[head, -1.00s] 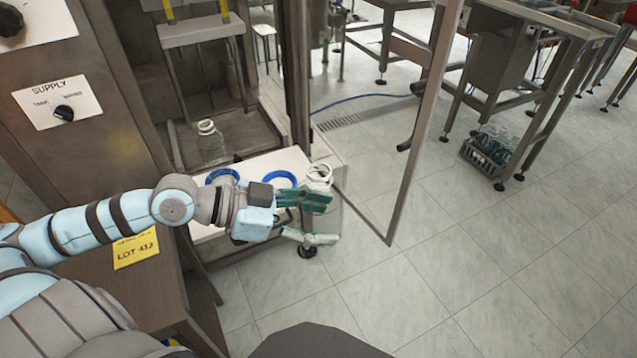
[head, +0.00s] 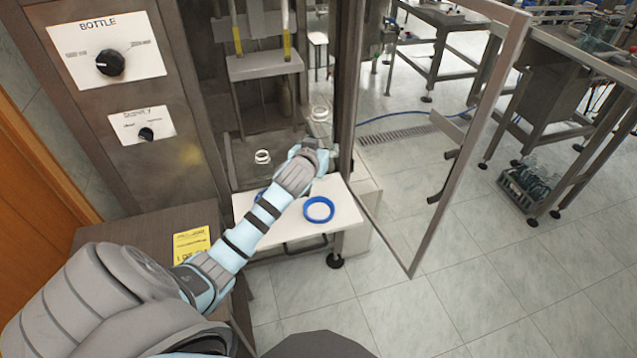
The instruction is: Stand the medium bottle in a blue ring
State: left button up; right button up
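A clear bottle with a white neck (head: 320,113) shows just beyond my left gripper (head: 318,147), inside the machine opening. The lower part of this bottle is hidden. My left gripper's fingers are hidden too, so I cannot tell whether they are shut on it. Another bottle with a white neck (head: 262,157) stands further left in the machine. A blue ring (head: 319,210) lies empty on the white shelf (head: 345,232). A second blue ring (head: 259,195) is mostly hidden behind my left arm. My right gripper is not in view.
An open glass door (head: 425,180) stands to the right of the shelf. Machine posts (head: 346,80) border the opening. A brown cabinet (head: 135,222) with a yellow note (head: 192,243) stands at the lower left.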

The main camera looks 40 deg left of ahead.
pick_arm(q)
notch_tip(320, 180, down, 16)
jog(key=b, duration=0.4)
jog(key=shift+f+b, duration=0.15)
jog(key=shift+b, duration=0.2)
jog(key=o, duration=0.9)
jog(key=shift+o, duration=0.2)
jog(key=shift+r, duration=0.2)
jog(key=p+v, duration=0.3)
jog(key=v, duration=0.9)
